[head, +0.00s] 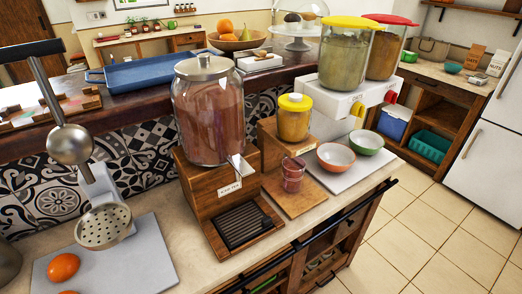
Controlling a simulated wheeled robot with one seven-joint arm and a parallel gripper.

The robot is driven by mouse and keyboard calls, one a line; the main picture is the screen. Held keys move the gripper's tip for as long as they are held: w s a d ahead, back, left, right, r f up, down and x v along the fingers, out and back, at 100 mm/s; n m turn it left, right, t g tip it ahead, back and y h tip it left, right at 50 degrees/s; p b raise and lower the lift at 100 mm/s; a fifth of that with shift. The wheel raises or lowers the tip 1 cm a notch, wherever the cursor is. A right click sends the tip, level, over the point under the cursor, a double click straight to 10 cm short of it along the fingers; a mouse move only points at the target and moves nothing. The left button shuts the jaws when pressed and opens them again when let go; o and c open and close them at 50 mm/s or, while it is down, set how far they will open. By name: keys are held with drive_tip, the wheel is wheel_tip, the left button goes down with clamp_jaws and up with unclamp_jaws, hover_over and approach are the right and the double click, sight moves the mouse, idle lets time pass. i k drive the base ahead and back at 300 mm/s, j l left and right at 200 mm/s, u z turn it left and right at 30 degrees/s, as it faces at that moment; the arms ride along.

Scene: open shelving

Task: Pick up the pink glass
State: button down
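The pink glass (292,172) is a small, see-through, reddish-pink vessel. It stands upright on a low wooden board (300,203), below a small yellow-lidded jar (294,118) on a wooden stand. A large glass dispenser (208,112) with pinkish-brown contents stands to its left. An orange bowl (336,157) is just to its right. My gripper is not in view.
Two tall dispensers with yellow (352,22) and red lids stand behind right. A green bowl (366,142) sits beside the orange bowl. Tiled floor (420,225) is open at right.

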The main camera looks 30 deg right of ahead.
sight(293, 176)
drive_tip(key=i+j+z, duration=0.15)
drive_tip(key=j+z, duration=0.25)
drive_tip(key=j, duration=0.15)
drive_tip(key=j+z, duration=0.35)
drive_tip(key=j, duration=0.15)
drive_tip(key=j+z, duration=0.4)
drive_tip(key=j, duration=0.2)
